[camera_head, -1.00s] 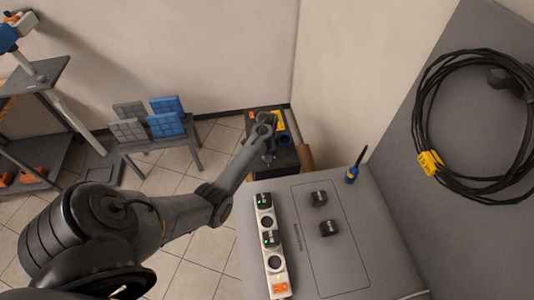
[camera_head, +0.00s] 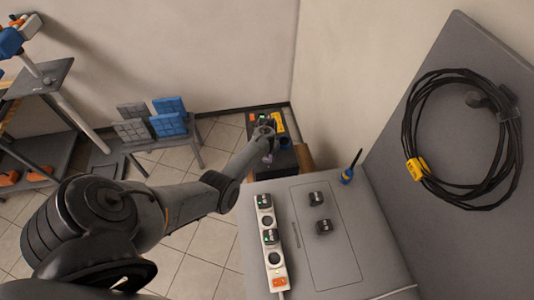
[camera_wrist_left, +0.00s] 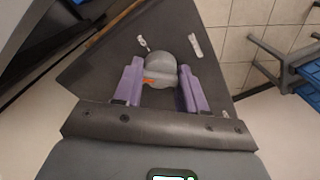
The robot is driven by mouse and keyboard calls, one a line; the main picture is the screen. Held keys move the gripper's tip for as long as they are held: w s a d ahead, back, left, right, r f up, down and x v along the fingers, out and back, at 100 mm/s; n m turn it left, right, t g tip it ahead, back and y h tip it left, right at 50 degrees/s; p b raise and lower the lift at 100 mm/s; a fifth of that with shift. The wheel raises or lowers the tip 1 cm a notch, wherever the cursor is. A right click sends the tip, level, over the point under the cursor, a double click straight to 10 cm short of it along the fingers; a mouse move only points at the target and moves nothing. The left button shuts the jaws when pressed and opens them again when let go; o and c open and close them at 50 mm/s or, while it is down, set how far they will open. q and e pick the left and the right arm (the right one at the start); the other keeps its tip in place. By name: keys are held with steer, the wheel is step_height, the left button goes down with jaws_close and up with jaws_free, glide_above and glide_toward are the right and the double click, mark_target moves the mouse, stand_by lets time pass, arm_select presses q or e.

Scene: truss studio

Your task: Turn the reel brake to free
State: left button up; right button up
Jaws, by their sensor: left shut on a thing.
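In the left wrist view, a round grey knob (camera_wrist_left: 158,66) with an orange mark on its near side stands on a dark flat panel (camera_wrist_left: 107,60). I take this knob for the reel brake. The two purple fingers of my left gripper (camera_wrist_left: 163,84) are on either side of it, shut on it. Two small pale marks lie on the panel beyond the knob. In the head view my left gripper (camera_head: 268,152) is at the dark stand by the wall, and its arm hides the knob. My right gripper is in neither current view.
A grey bench top with a power strip (camera_head: 271,245), two black plugs (camera_head: 324,226) and a blue-based screwdriver-like item (camera_head: 348,174) is right of my left arm. A coiled black cable (camera_head: 411,137) hangs on the right panel. Blue and grey cases (camera_head: 168,123) stand at left.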

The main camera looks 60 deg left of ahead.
arm_select(q)
steer(key=n+p, duration=0.1)
steer(key=n, duration=0.3)
steer(key=shift+n, duration=2.2)
steer(key=o, duration=1.1)
steer(key=shift+c, duration=0.2)
steer(key=shift+r, duration=0.1)
step_height(320, 180, up, 9)
steer(key=p, duration=0.3)
steer(key=shift+r, duration=0.2)
steer(key=shift+r+p, duration=0.3)
steer(key=shift+r, duration=0.3)
